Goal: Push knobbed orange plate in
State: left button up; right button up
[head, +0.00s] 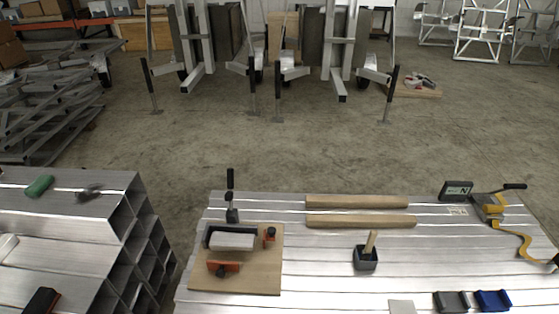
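Two small orange plates with dark knobs are on a wooden board (250,283) on the metal-topped table. One orange plate (234,267) lies near the board's front, a little apart from a pale block (232,241). The other orange plate (266,243) is at the right end of that block. The block sits in front of a dark, angled fixture (208,232). The view is too small to tell whether the right plate touches the block. Neither of my grippers shows in the head view.
A black-handled clamp (231,205) stands upright at the board's back edge. Two wooden bars (357,202), a dark cup (366,259) with a wooden handle and a yellow clamp tool (510,231) lie to the right. Stacked aluminium tubes (105,215) stand at left, across a gap.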

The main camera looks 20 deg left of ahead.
aim_at(221, 267)
jog(key=u, duration=1)
